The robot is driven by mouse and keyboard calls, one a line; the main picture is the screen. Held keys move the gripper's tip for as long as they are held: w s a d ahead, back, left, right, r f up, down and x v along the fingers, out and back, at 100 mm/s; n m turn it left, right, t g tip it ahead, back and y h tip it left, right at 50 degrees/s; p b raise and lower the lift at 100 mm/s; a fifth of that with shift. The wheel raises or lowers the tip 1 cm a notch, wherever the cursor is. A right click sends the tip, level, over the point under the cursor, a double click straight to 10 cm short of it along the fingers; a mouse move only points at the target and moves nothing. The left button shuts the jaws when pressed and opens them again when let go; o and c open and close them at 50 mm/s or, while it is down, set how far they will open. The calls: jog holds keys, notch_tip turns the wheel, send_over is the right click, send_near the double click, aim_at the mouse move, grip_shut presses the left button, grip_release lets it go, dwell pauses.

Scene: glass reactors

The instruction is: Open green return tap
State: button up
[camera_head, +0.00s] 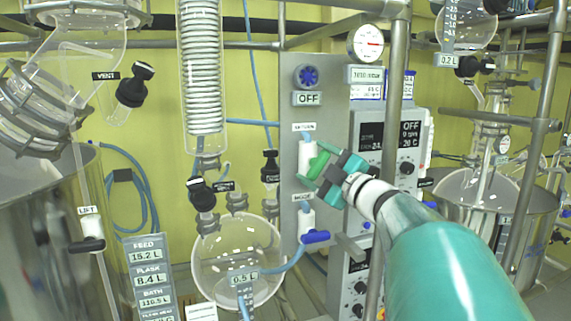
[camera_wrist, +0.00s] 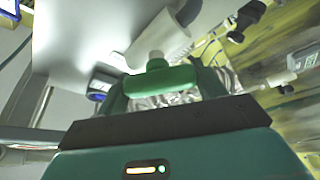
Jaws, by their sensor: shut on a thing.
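The green return tap (camera_head: 318,162) is on the grey panel below the "RETURN" label, with a white valve body (camera_head: 306,153) behind it. In the head view its green handle looks tilted. My gripper (camera_head: 320,166) comes from the lower right and is shut on this handle. In the wrist view the green handle (camera_wrist: 162,79) lies crosswise between the two fingers of my gripper (camera_wrist: 160,90), in front of the white body. The fingers partly hide the handle in the head view.
A blue tap (camera_head: 315,237) sits just below on the same panel, and a blue knob (camera_head: 307,77) above. A vertical steel post (camera_head: 396,70) stands close to my arm. A round glass flask (camera_head: 215,265) and black-handled valves are to the left. A control box (camera_head: 385,135) is behind my wrist.

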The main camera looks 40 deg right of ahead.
jog(key=n+g, duration=0.1)
jog(key=n, duration=0.2)
jog(key=n+g+y, duration=0.1)
jog(key=n, duration=0.2)
jog(key=shift+f, duration=0.2)
jog(key=shift+n, duration=0.3)
jog(key=o, duration=0.9)
jog(key=shift+a, duration=0.1)
jog(key=shift+o, duration=0.4)
jog(key=shift+s, duration=0.1)
jog(key=s+d, duration=0.1)
jog(key=s, duration=1.2)
jog(key=shift+s+d, duration=0.25)
jog(key=shift+d, duration=0.05)
